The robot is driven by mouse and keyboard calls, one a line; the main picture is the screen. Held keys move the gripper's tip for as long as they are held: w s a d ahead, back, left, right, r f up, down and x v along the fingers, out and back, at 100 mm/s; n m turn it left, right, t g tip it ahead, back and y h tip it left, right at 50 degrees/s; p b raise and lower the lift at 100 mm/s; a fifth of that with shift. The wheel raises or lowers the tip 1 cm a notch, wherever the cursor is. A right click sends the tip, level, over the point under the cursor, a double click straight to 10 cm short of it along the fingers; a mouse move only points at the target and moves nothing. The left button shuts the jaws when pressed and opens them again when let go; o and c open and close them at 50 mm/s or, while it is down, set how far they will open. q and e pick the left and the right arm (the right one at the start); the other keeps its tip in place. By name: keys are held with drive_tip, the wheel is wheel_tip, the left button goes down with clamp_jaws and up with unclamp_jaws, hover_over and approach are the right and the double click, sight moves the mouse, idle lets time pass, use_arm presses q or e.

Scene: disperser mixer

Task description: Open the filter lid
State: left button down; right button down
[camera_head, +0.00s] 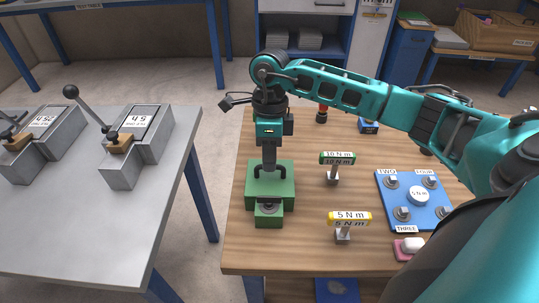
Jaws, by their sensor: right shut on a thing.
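A green block-shaped unit (285,198) stands on the wooden table, near its left edge. A black handle shows on its upper part, which I take to be the filter lid. My right gripper (268,172) points straight down over this handle and is shut on it. The fingertips are small and partly hidden against the handle. The lid looks level, and I cannot tell whether it is lifted at all. A smaller green part with a dark round piece (268,209) sits at the front of the unit. My left gripper is not in view.
A green-topped 10 N m tool (337,158) and a yellow-topped 5 N m tool (349,219) stand to the right. A blue plate (414,213) with several bolts lies further right. A grey table (98,228) with lever devices is at left, across a gap.

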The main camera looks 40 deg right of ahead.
drive_tip(key=shift+r, duration=0.1)
idle(0.5)
drive_tip(key=shift+w+d+r+g+y, duration=0.3)
drive_tip(key=shift+w+g+y, duration=0.1)
drive_tip(key=shift+g, duration=0.1)
drive_tip(key=shift+w+d+r+g+y+b, duration=0.25)
drive_tip(key=shift+w+d+g+y+b, duration=0.25)
drive_tip(key=shift+g, duration=0.4)
drive_tip(key=shift+w+d+r+g+y, duration=0.15)
drive_tip(key=shift+w+r+g+y, duration=0.05)
drive_tip(key=shift+w+g+y, duration=0.2)
drive_tip(key=shift+w+d+r+g+y, duration=0.3)
drive_tip(key=shift+w+g+y, duration=0.2)
drive_tip(key=shift+g, duration=0.2)
drive_tip(key=shift+d+p, duration=0.15)
drive_tip(key=shift+p, duration=0.35)
drive_tip(key=shift+w+d+f+g+y, duration=0.1)
drive_tip(key=shift+w+f+g+y, duration=0.05)
drive_tip(key=shift+g+y, duration=0.2)
drive_tip(key=c, duration=1.2)
unclamp_jaws()
